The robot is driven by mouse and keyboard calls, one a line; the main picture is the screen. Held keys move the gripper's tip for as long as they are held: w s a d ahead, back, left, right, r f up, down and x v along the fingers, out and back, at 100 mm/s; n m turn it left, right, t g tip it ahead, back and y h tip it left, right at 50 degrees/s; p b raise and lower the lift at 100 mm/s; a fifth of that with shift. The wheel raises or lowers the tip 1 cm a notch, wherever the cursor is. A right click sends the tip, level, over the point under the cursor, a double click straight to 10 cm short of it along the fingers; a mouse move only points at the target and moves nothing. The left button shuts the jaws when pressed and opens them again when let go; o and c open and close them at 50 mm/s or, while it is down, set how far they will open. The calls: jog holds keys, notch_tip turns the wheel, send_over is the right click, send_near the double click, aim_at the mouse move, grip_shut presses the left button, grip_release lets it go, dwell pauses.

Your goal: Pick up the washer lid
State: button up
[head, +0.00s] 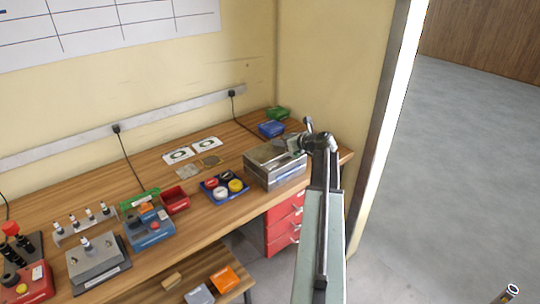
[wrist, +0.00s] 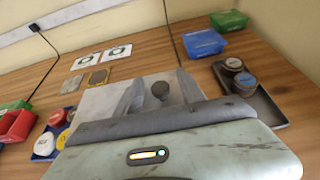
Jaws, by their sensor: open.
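The washer is a grey metal box (head: 272,178) at the right end of the bench in the head view. Its flat, pale lid (head: 264,156) lies on top; in the wrist view the lid (wrist: 98,101) is partly covered by my gripper. A dark round knob (wrist: 160,90) stands up from the lid. My gripper (wrist: 160,84) is open, with one finger on each side of the knob and gaps visible between. In the head view my gripper (head: 291,145) is over the right part of the lid. The knob's base is hidden.
A blue tray with coloured caps (head: 223,187) stands left of the washer. Blue (head: 271,129) and green (head: 278,113) boxes stand behind it. Bare bench lies behind the washer.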

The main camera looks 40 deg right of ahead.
grip_shut()
jog(key=shift+r, duration=0.15)
